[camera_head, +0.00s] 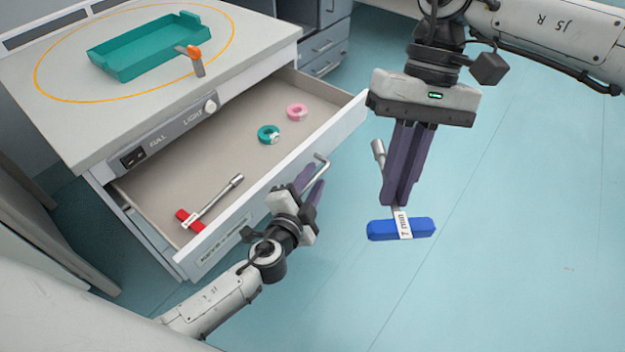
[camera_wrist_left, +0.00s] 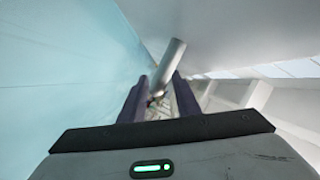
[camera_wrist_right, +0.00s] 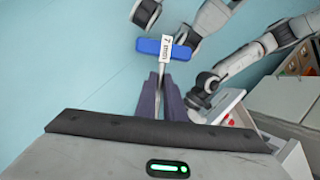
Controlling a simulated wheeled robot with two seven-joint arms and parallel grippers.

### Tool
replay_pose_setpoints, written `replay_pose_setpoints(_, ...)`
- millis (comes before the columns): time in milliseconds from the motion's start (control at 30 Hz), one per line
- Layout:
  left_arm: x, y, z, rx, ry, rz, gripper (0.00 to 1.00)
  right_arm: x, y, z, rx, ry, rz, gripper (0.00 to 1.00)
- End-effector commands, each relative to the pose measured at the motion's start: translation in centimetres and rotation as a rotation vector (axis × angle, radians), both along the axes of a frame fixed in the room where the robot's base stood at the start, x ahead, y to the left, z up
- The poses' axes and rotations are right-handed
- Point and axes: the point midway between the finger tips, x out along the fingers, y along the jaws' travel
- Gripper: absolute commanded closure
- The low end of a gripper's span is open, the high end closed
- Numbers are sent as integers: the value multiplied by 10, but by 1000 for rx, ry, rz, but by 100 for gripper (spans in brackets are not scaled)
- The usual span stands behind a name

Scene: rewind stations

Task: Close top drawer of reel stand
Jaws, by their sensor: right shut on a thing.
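The top drawer (camera_head: 240,160) of the reel stand (camera_head: 60,125) is pulled out in the head view. A metal bar handle (camera_head: 318,163) projects from its front. My left gripper (camera_head: 313,186) is at this handle, outside the drawer front. In the left wrist view the handle (camera_wrist_left: 168,62) lies at the fingertips, between two fingers that stand apart; contact cannot be told. My right gripper (camera_head: 397,203) is shut on a blue-handled 7 mm socket key (camera_head: 384,229), held over the floor right of the drawer; the key shows in the right wrist view (camera_wrist_right: 178,49).
A red-handled socket key (camera_head: 215,203), a teal ring (camera_head: 266,133) and a pink ring (camera_head: 297,110) lie in the drawer. A teal tray (camera_head: 150,48) and an orange-topped tool (camera_head: 197,66) are on the stand's top. Grey drawers (camera_head: 325,45) stand behind. The floor at right is clear.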

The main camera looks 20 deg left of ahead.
Motion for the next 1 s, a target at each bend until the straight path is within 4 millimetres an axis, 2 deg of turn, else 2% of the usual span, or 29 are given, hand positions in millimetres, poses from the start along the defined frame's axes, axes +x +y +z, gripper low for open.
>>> replay_pose_setpoints(267,1,0,-1,-1,1,0,71,0,0,0,1,0,0,100)
replay_pose_setpoints(433,1,0,0,-1,1,1,98,0,0,0,0,0,0,100)
replay_pose_setpoints(467,1,0,0,-1,1,1,100,0,0,0,0,0,0,100)
replay_pose_setpoints(767,2,2,-1,0,1,0,100,0,0,0,0,0,0,100)
replay_pose_setpoints(1000,10,25,-1,2,0,3,100,0,0,-2,0,0,0,100)
